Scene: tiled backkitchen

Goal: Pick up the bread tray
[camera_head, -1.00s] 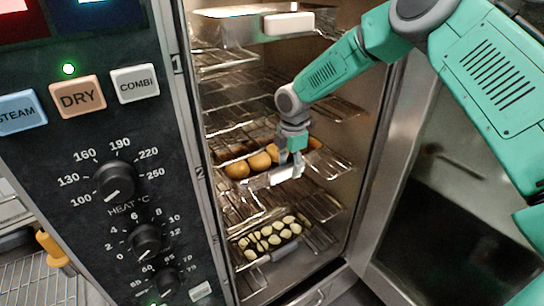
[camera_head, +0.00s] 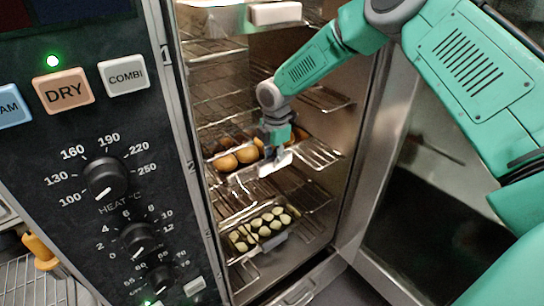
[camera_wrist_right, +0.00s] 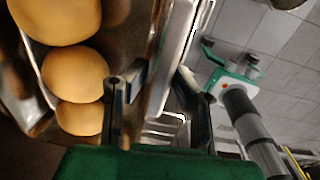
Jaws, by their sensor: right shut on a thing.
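The bread tray (camera_head: 240,171) is a metal tray with several round golden loaves (camera_head: 228,162), at the middle level inside the open oven. My right gripper (camera_head: 275,150) reaches in from the upper right and is shut on the tray's front edge, beside a pale handle (camera_head: 273,166). In the right wrist view, the fingers (camera_wrist_right: 156,105) straddle the metal edge of the tray (camera_wrist_right: 172,50), with loaves (camera_wrist_right: 75,78) to the left. The tray's far part is hidden by the gripper and shadow. My left gripper is not in view.
A second tray with several pale pieces (camera_head: 265,225) sits on a lower rack. Another tray with a white handle (camera_head: 276,14) is above. Wire racks (camera_head: 318,152) line the oven. The control panel (camera_head: 105,180) stands left and the open door (camera_head: 425,190) right.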

